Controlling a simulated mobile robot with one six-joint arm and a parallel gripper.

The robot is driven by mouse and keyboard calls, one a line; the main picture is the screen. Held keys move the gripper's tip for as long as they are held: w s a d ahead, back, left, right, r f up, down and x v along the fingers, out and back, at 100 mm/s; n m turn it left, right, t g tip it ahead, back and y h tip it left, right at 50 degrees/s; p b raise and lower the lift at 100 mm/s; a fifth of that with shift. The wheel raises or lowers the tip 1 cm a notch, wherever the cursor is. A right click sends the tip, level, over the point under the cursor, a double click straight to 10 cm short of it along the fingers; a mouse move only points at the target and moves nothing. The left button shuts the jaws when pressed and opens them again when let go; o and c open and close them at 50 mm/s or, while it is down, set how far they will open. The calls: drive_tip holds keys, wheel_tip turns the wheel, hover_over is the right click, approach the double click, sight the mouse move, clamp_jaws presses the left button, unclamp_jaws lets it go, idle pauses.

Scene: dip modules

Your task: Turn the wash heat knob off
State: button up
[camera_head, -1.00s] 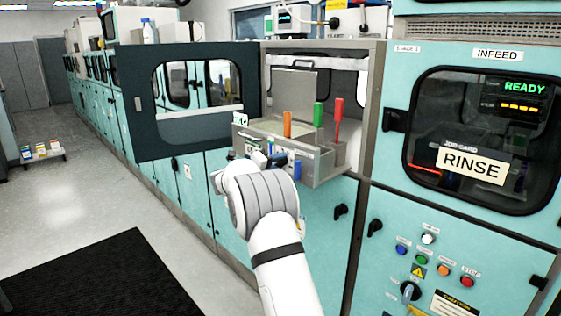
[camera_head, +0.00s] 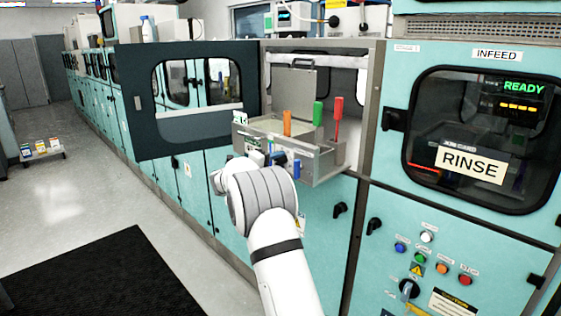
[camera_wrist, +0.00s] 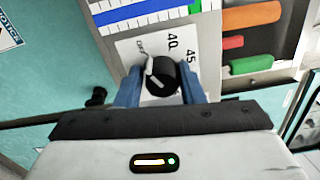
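The wash heat knob (camera_wrist: 161,78) is round and black with a pale pointer, on a white dial plate (camera_wrist: 128,48) marked 40 and 45. In the wrist view the pointer leans to the upper left, beside small print that is hard to read. My gripper (camera_wrist: 162,84) has its two blue fingers on either side of the knob. They look open, with narrow gaps; no firm contact shows. In the head view my arm hides the knob, and the gripper is mostly hidden at the front of the open-topped station (camera_head: 322,170).
Orange (camera_head: 287,123), green (camera_head: 317,113) and red (camera_head: 338,112) handles stand up from the station close above my gripper. A dark-framed door (camera_head: 190,128) stands open to the left. The infeed panel with buttons (camera_head: 440,268) is to the right.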

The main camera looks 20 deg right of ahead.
drive_tip(key=o, duration=0.3)
drive_tip(key=shift+w+a+f, duration=0.1)
drive_tip(key=shift+a, duration=0.1)
drive_tip(key=shift+o, duration=0.5)
drive_tip(key=shift+d, duration=0.1)
drive_tip(key=b+v, duration=0.1)
drive_tip(key=v, duration=0.6)
drive_tip(key=shift+s+a+b, duration=0.2)
drive_tip(key=shift+a+b, duration=0.15)
